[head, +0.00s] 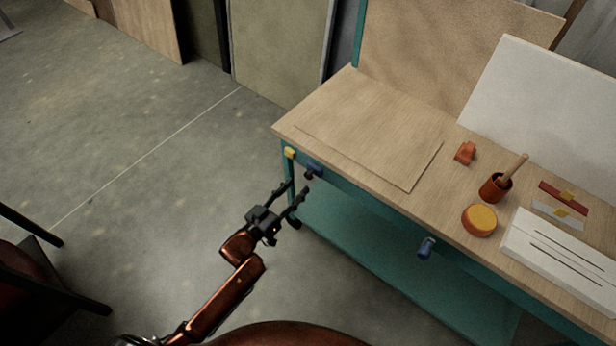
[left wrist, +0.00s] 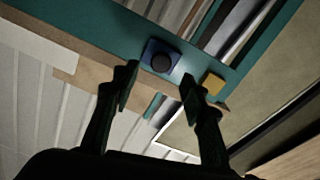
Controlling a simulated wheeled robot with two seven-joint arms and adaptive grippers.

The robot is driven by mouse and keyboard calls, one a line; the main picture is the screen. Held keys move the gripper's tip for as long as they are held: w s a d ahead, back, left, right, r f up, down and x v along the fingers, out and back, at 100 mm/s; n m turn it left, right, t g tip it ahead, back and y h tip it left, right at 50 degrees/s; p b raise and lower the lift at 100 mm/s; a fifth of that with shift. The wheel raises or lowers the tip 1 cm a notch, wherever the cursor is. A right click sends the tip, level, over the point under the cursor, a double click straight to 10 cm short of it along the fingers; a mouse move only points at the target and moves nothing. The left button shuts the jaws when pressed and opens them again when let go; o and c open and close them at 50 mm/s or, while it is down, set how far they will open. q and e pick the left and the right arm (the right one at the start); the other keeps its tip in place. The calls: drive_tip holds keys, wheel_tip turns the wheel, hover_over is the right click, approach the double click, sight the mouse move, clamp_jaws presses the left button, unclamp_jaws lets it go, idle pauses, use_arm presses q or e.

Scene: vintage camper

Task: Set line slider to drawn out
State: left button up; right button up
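A blue fitting (head: 313,171) with a dark round knob sits on the teal front edge of the workbench, near its left corner. It also shows in the left wrist view (left wrist: 160,57), beyond and between my fingertips. A second blue knob (head: 427,248) sits further right on the same edge. No label shows which of these is the line slider. My left gripper (head: 298,188) is open and empty, its fingers pointing at the left blue fitting; in the left wrist view (left wrist: 160,82) a gap shows between the two fingers. My right gripper is not in view.
A yellow block (head: 290,152) sits on the bench corner, close to the left fitting. A teal lower shelf (head: 370,255) lies below.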

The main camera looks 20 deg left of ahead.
sight(307, 177)
use_arm(q)
drive_tip(key=x, duration=0.2)
drive_tip(key=b+x, duration=0.1)
drive_tip(key=x, duration=0.2)
drive_tip(key=shift+w+f, duration=0.15)
drive_tip(key=shift+f, duration=0.05)
drive_tip(key=shift+w+d+r+b, duration=0.1)
drive_tip(key=shift+w+d+b, duration=0.2)
drive_tip(key=shift+w, duration=0.3)
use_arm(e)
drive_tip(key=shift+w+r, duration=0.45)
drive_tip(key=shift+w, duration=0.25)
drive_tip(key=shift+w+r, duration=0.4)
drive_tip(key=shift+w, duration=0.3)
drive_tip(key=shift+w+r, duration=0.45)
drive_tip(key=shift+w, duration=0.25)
use_arm(q)
drive_tip(key=shift+c, duration=0.3)
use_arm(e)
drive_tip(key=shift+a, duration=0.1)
use_arm(q)
clamp_jaws()
